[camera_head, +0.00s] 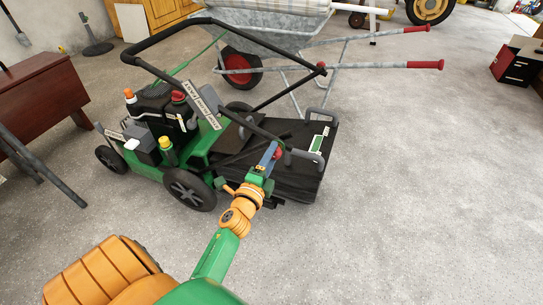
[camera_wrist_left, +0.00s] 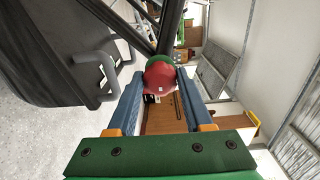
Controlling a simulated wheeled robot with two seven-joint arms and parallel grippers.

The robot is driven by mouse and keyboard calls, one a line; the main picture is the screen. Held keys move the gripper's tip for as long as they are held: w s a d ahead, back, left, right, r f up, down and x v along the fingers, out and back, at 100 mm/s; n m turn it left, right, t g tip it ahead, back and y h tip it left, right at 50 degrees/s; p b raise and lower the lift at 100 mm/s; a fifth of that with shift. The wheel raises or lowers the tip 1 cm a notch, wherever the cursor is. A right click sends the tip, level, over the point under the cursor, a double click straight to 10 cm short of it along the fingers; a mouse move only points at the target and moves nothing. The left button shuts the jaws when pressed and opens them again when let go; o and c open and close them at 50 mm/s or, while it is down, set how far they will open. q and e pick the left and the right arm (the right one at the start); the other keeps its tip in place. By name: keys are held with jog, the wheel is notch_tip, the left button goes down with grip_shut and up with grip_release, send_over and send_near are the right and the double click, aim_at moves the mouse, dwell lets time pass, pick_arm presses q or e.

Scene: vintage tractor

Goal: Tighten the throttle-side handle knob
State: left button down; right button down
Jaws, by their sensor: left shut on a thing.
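The green mower (camera_head: 205,150) stands on the floor with its black handlebar (camera_head: 175,38) arching over it. My left gripper (camera_head: 269,158) reaches the near side of the handle. A red knob (camera_head: 278,153) sits at its fingertips. In the left wrist view, this red knob (camera_wrist_left: 160,76) lies between the two blue fingers, which are shut on it, with a green part and the black handle tube behind it. A second red knob (camera_head: 321,65) is on the far side of the handle, clear of the gripper. My right gripper is not in view.
The black grass bag (camera_head: 285,172) with grey handles is close beside the gripper. A wheelbarrow (camera_head: 265,30) with red grips (camera_head: 425,64) stands behind the mower. A brown bench (camera_head: 45,95) is at left.

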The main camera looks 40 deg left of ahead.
pick_arm(q)
jog(key=shift+f, duration=0.25)
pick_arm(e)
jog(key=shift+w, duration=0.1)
pick_arm(q)
jog(key=shift+c, duration=1.6)
grip_release()
jog(key=shift+s, duration=0.1)
jog(key=shift+r, duration=0.15)
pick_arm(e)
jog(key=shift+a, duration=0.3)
